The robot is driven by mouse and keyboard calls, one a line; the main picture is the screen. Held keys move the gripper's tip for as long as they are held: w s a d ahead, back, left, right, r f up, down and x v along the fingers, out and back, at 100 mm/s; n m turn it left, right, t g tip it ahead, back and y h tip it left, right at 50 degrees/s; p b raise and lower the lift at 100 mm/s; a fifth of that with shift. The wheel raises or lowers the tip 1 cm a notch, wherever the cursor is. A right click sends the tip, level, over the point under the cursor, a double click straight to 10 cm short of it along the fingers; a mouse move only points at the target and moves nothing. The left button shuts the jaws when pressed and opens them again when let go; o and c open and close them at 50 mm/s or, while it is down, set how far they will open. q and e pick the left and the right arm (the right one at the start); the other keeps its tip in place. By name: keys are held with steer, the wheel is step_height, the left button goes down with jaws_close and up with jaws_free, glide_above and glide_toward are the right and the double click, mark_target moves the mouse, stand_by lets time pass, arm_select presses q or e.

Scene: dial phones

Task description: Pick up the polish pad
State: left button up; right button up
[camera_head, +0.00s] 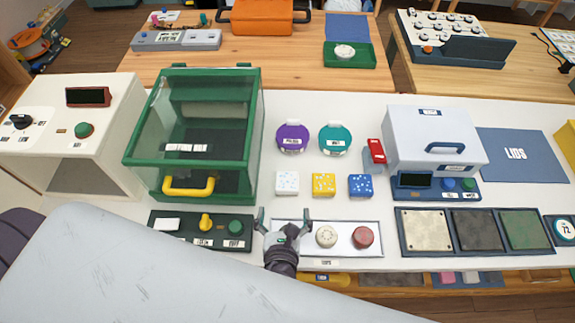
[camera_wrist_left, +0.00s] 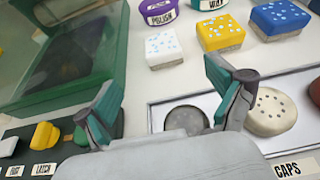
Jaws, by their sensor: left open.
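No pad is legibly marked polish, so I cannot tell which thing is the polish pad. A purple round container (camera_head: 292,137) reads POLISH in the left wrist view (camera_wrist_left: 160,12). Below it stand a white speckled block (camera_head: 287,183), a yellow one (camera_head: 324,185) and a blue one (camera_head: 360,186). My left gripper (camera_head: 286,217) is open and empty, over the left end of a white tray (camera_head: 345,250). Its fingers are below the white block, which also shows in the left wrist view (camera_wrist_left: 167,48). My right gripper is not in view.
The tray holds a grey disc (camera_wrist_left: 187,120), a cream one (camera_head: 326,237) and a red one (camera_head: 363,237). A green glass-walled case (camera_head: 140,165) stands left, with a switch panel (camera_head: 180,240) before it. A white box (camera_head: 432,135) and framed panels (camera_head: 428,230) stand right.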

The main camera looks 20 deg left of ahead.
mark_target(287, 183)
arm_select(q)
steer(key=shift+w+a+f, duration=0.1)
steer(key=shift+w+a, duration=0.05)
steer(key=shift+w, duration=0.45)
steer(key=shift+w+a+f, duration=0.1)
steer(key=shift+w+a, duration=0.05)
steer(key=shift+w, duration=0.45)
steer(key=p+x, duration=0.1)
steer(key=x, duration=0.5)
steer(key=shift+w+a+f, duration=0.1)
steer(key=shift+w, duration=0.2)
steer(key=p+x, duration=0.1)
steer(key=x, duration=0.3)
steer(key=shift+w, duration=0.25)
steer(key=shift+w+f, duration=0.1)
steer(key=shift+w, duration=0.25)
steer(key=shift+s, duration=0.1)
steer(key=shift+c, duration=1.3)
steer(key=shift+s, duration=0.1)
steer(key=c, duration=1)
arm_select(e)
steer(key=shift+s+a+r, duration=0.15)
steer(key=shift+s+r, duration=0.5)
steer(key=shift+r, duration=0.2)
